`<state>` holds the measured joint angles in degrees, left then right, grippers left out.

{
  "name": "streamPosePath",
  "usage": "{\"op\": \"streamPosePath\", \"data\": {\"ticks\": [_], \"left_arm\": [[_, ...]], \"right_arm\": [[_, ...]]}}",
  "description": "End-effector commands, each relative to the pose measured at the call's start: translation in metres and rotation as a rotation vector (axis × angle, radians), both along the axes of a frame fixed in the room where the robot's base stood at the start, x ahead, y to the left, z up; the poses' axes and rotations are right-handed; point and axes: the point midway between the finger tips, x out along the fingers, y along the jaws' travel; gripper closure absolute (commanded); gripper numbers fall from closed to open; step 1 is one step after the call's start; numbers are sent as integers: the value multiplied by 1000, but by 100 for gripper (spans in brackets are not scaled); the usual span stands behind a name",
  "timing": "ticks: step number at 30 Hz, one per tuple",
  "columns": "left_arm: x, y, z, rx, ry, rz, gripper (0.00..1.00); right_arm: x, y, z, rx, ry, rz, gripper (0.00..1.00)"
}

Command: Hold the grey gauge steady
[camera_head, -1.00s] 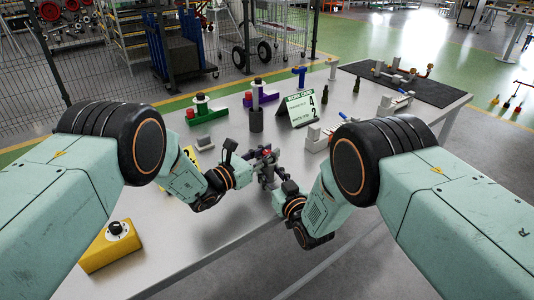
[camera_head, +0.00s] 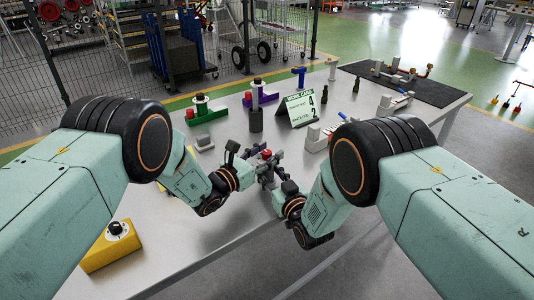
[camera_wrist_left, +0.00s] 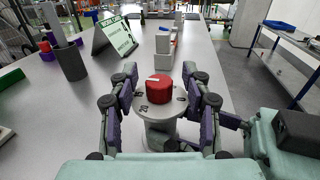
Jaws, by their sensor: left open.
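The grey gauge (camera_wrist_left: 160,118) is a round upright body with a flanged top and a red knob (camera_wrist_left: 159,89), seen low in the middle of the left wrist view. My left gripper (camera_wrist_left: 162,84) is open, with its dark jointed fingers on either side of the gauge. I cannot tell whether the pads touch it. In the head view the red knob (camera_head: 266,154) shows at the left gripper (camera_head: 262,164), and the gauge body is mostly hidden. My right gripper (camera_head: 287,186) is just right of the gauge, and its jaws are unclear.
A work card (camera_head: 300,109) stands behind the gauge, with a dark cylinder (camera_head: 256,121) to its left. A green fixture (camera_head: 205,113) and white blocks (camera_head: 316,138) are farther back. A yellow box (camera_head: 110,247) sits at the front left. The table front is mostly clear.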

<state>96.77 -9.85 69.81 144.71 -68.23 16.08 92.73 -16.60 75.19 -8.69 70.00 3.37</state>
Motion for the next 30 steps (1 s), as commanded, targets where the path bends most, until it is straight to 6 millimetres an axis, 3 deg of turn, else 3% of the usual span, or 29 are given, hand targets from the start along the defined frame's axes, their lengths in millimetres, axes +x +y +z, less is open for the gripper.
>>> {"op": "streamPosePath", "data": {"ticks": [10, 24, 30], "left_arm": [[-10, 11, 0, 1, 2, 2, 52], [-70, 65, 0, -1, 2, 4, 52], [-86, 79, 0, 0, 0, 2, 52]], "right_arm": [[-1, 0, -2, -1, 5, 0, 100], [-1, 0, -2, -1, 4, 0, 100], [-1, 0, -2, -1, 4, 1, 100]]}}
